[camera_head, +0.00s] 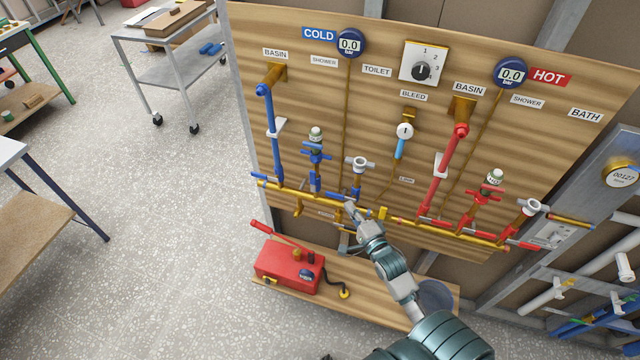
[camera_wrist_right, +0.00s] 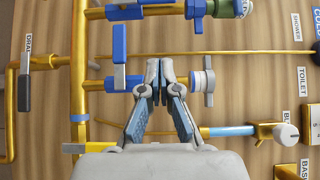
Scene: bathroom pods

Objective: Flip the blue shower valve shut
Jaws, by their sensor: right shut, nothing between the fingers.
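The blue shower valve (camera_head: 315,182) sits on the cold branch under the blue tee and green-white cap, left of my right gripper (camera_head: 350,206). My right gripper (camera_wrist_right: 155,95) is shut and empty, fingertips together. In that view it lies below and right of the blue lever, apart from it in the picture. My left gripper is not in view.
A brass manifold (camera_head: 300,192) runs along the board's lower edge. Red hot-side valves (camera_head: 475,198) stand to the right. A red pump box (camera_head: 288,266) sits on the shelf below. A grey trolley (camera_head: 165,62) stands left; the floor between is open.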

